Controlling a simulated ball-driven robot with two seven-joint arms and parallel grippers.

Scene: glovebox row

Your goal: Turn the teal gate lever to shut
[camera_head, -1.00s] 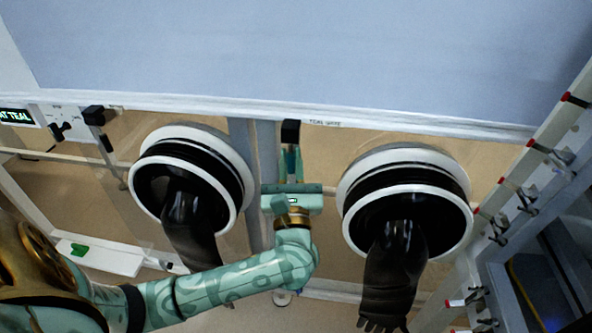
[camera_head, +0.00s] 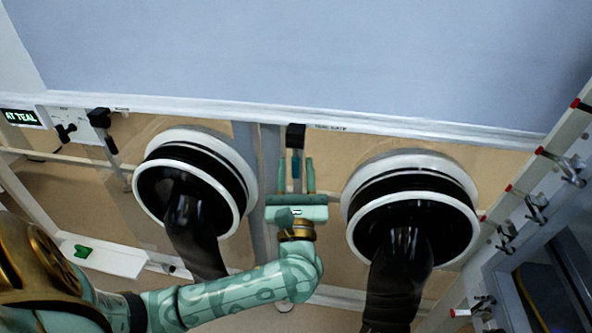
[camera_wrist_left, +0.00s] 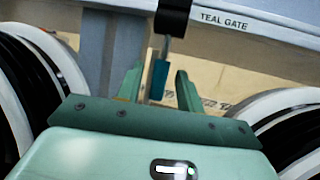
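The teal gate lever hangs down from a black block under the white rail, beside a "TEAL GATE" label (camera_wrist_left: 223,21). Its teal grip (camera_head: 296,171) also shows in the left wrist view (camera_wrist_left: 158,80). My left gripper (camera_head: 296,163) has its fingers apart, one on each side of the lever. In the left wrist view, gaps show between the grip and both fingers (camera_wrist_left: 159,74). The lower end of the grip is close to the gripper's palm. My right gripper is in neither view.
Glove ports flank the gripper, the left port (camera_head: 235,203) and the right port (camera_head: 460,235), with dark gloves hanging from them. Another black-headed lever (camera_head: 99,117) is farther left, near a lit sign (camera_head: 22,118) reading "AT TEAL". Hooks line the right-hand post.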

